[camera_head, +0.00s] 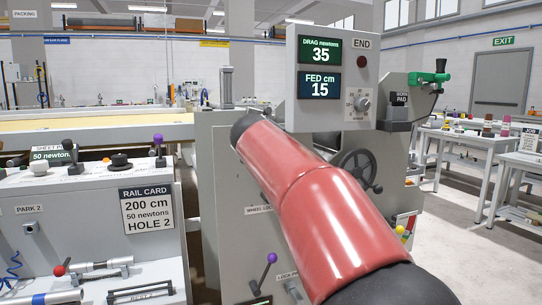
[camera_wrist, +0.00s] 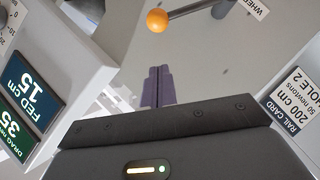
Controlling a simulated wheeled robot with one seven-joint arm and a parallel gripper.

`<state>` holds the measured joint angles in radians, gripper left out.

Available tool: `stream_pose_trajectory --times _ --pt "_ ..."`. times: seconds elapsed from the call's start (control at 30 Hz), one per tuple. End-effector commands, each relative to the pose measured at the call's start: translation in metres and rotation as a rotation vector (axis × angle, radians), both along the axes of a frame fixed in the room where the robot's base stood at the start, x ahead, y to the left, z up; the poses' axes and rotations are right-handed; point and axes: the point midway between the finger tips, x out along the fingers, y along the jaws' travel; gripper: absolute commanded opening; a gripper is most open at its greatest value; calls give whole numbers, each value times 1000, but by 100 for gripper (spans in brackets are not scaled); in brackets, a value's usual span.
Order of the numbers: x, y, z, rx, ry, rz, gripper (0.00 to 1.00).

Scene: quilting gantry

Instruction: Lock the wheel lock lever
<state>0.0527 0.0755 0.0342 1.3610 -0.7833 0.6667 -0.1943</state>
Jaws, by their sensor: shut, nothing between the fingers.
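In the wrist view a lever with an orange ball knob (camera_wrist: 157,20) and a grey rod sticks out from a grey panel. A label beginning "WHEEL" (camera_wrist: 256,7) is beside its right end, so it appears to be the wheel lock lever. My gripper (camera_wrist: 158,70) has its purple fingers shut and empty, pointing at the panel just below the knob in the picture. A gap shows between the fingertips and the knob in the picture; depth is unclear. In the head view my red arm hides the lever and gripper; part of the "WHEEL LO" label (camera_head: 259,210) shows.
A black handwheel (camera_head: 357,171) is right of my arm. A purple-knobbed lever (camera_head: 267,271) stands near a "LOCK P" label. The display box (camera_head: 334,90) reads drag 35 and fed 15. The rail card (camera_head: 147,208) is on the left console.

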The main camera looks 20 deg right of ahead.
Motion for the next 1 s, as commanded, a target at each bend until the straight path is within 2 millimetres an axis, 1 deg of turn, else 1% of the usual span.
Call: stream_pose_trajectory --times 0.03,0.2,0.3,0.4,0.57,1.0 --pt "-13 6 3 1 -5 2 0" --pt "-44 23 17 1 -5 4 0" --pt "-58 30 23 1 -5 3 0" --pt "-68 35 28 1 -4 2 0" --pt "-74 38 31 2 -3 3 0" --pt "-75 39 31 2 -2 2 0"
